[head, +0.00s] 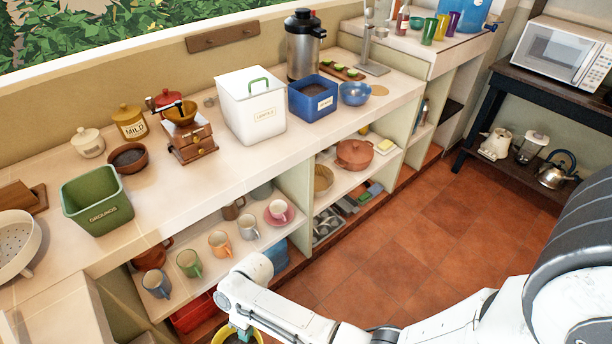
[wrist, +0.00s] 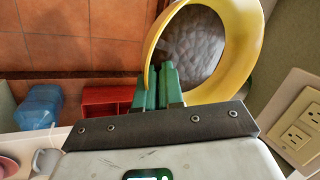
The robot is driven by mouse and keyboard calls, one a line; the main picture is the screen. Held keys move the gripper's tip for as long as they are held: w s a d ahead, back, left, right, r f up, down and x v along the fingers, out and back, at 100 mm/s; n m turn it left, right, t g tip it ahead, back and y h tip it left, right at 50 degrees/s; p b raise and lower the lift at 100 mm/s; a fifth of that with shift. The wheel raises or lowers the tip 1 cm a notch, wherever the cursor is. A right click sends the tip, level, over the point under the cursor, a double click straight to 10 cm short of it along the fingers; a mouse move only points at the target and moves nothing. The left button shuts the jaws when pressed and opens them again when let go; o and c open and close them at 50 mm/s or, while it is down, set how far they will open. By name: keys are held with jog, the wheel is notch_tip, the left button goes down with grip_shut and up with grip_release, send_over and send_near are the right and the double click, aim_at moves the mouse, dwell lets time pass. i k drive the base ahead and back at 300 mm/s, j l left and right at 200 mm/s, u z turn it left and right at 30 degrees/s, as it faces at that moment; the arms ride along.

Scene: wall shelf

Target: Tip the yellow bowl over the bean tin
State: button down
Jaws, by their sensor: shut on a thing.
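The yellow bowl (wrist: 247,50) is in my gripper (wrist: 159,72). The green fingers are shut on its near left rim in the wrist view. A dark grey-brown mass (wrist: 195,45) shows inside the bowl; I cannot tell what it is. In the head view only part of the bowl's rim (head: 221,334) shows at the bottom edge, low in front of the shelf and partly behind my arm. No tin is clearly marked as beans. A blue open tin (head: 313,98) with a label too small to read stands on the counter, right of a white lidded bin.
The white bin (head: 250,105), a wooden grinder (head: 191,143) and a green tin marked GROUNDS (head: 97,200) stand on the counter (head: 190,205). A blue bowl (head: 355,94) sits beside the blue tin. Several mugs stand on the shelf below. The tiled floor at right is clear.

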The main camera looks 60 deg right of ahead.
aim_at(314, 97)
jog(key=l+u, duration=0.1)
jog(key=l, duration=0.35)
jog(key=l+u, duration=0.1)
jog(key=l, duration=0.35)
jog(key=k+l+u, duration=0.1)
jog(key=l, duration=0.35)
jog(key=k+l+u, duration=0.15)
jog(key=l, duration=0.3)
jog(key=l+u, duration=0.1)
jog(key=l, duration=0.35)
jog(key=k+l+u, duration=0.1)
jog(key=l, duration=0.3)
jog(key=k+l+u, duration=0.1)
jog(key=l, duration=0.3)
jog(key=k+l+u, duration=0.1)
jog(key=l, duration=0.3)
jog(key=k, duration=0.1)
